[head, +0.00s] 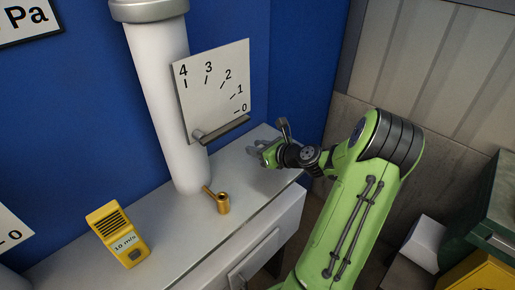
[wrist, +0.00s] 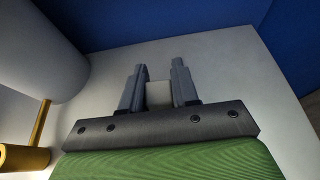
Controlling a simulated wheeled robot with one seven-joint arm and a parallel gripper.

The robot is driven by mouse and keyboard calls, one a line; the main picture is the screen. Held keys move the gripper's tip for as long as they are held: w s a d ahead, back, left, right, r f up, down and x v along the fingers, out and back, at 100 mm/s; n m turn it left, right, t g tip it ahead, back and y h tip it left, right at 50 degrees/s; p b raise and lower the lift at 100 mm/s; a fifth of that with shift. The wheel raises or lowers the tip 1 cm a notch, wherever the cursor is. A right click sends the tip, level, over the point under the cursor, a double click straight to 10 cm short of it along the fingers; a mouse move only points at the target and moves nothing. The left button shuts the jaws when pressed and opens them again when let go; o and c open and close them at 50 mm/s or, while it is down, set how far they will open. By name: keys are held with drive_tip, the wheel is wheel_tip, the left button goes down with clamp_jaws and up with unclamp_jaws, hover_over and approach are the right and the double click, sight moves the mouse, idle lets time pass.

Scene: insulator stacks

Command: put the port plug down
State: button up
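My gripper (wrist: 158,82) is over the right end of the light grey counter, with its grey fingers apart around a small pale block. I take this block to be the port plug (wrist: 159,94). It spans the gap and seems to touch both fingers; its lower part is hidden by the gripper body. In the head view my gripper (head: 264,152) is at the counter's right end, right of the gauge board. The plug cannot be made out there. The height above the counter (head: 178,238) is hard to judge.
A white column (head: 160,100) carries a tilted gauge board (head: 215,90). A yellow meter (head: 118,235) is further left. The counter's right end is mostly bare.

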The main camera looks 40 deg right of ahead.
drive_tip(key=o, duration=0.5)
drive_tip(key=shift+c, duration=0.2)
